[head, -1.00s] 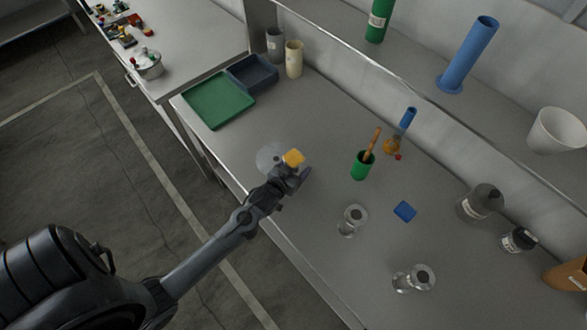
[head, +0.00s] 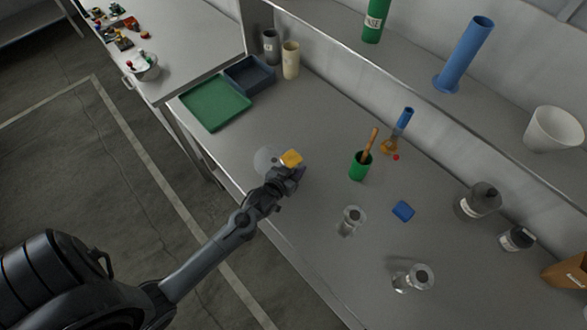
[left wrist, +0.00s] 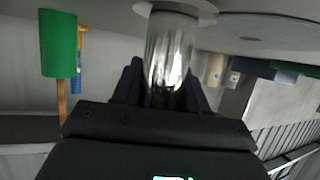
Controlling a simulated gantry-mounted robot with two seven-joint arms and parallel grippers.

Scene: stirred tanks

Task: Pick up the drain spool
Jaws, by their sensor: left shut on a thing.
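My left gripper (head: 294,170) reaches over the bench from the lower left. In the left wrist view its dark fingers (left wrist: 160,88) are shut on a shiny, clear cylinder with a pale flange (left wrist: 178,8), which I take to be the drain spool (left wrist: 168,52). That view looks upside down. The gripper body hides the spool's other end, and I cannot tell if the flange touches the bench. In the head view a yellow block-like piece (head: 291,158) shows at the fingertips; whether it belongs to the spool is unclear. My right gripper is not in view.
A green cup (head: 359,167) with a wooden stick stands to the right. Two clear flanged vessels (head: 350,222) (head: 402,280) and a blue block (head: 403,211) are nearer. A green tray (head: 215,103) lies at the back left.

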